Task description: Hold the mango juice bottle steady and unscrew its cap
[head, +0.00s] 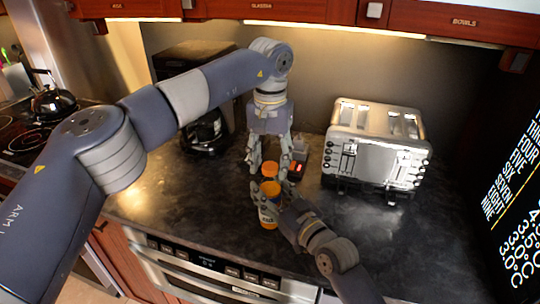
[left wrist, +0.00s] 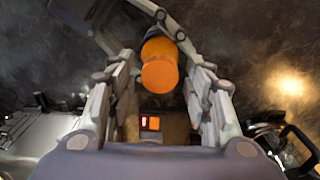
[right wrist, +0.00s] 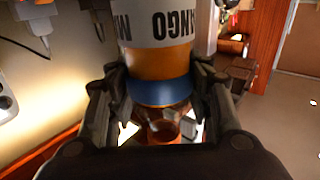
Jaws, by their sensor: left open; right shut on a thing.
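The mango juice bottle (head: 266,213) stands upright above the counter, with a pale label, a blue band and orange juice. My right gripper (head: 283,214) is shut on it from the right. In the right wrist view, the fingers (right wrist: 160,100) grip beside the blue band, and the label (right wrist: 155,25) reads upside down. The orange cap (head: 270,168) is at the bottle's top end. My left gripper (head: 271,163) points down over it, open. In the left wrist view, the cap (left wrist: 159,75) lies between the spread fingers. Whether the cap is loose cannot be told.
A metal toaster (head: 377,148) stands to the right on the dark counter (head: 165,207). A coffee maker (head: 200,130) stands behind my left arm. A small device with a red display (head: 299,169) sits close behind the grippers. The front right counter is clear.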

